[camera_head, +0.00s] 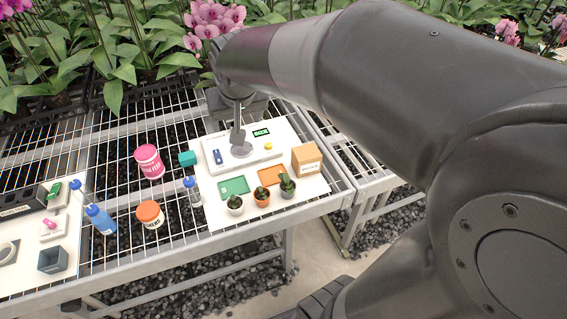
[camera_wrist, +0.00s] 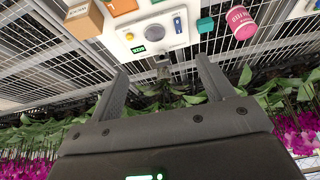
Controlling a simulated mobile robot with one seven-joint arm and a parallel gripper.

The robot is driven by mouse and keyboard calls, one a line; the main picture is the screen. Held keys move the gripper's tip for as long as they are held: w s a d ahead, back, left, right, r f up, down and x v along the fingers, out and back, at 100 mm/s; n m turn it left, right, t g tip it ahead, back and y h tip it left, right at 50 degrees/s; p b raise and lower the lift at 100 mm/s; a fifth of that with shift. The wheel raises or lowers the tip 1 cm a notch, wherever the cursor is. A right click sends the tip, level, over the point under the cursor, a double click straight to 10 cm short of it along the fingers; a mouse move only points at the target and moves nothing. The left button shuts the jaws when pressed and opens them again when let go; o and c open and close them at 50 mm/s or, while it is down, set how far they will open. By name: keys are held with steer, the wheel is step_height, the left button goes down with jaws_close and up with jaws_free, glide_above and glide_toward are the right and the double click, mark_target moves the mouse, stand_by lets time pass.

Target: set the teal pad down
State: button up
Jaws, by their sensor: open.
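The teal pad (camera_head: 187,158) looks like a small thick block. It rests at the left edge of the white board (camera_head: 205,205), beside the bench mesh; whether it overlaps the board is unclear. It also shows in the wrist view (camera_wrist: 205,25), beyond the fingertips. My gripper (camera_wrist: 163,66) is open, with nothing between its fingers. In the head view my gripper (camera_head: 239,132) is above the far part of the board, near the grey disc of a white device (camera_head: 215,143), right of the teal pad and apart from it. My arm partly hides it.
On the board are a green rectangle (camera_head: 234,187), an orange one (camera_head: 268,176), small potted plants (camera_head: 262,196) and a cardboard box (camera_head: 307,159). Orchids (camera_head: 110,45) line the back.

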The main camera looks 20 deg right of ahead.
steer(key=s+d, duration=0.4)
steer(key=s, duration=1.3)
steer(key=shift+s+r, duration=0.3)
steer(key=shift+r, duration=0.05)
steer(key=shift+o, duration=0.4)
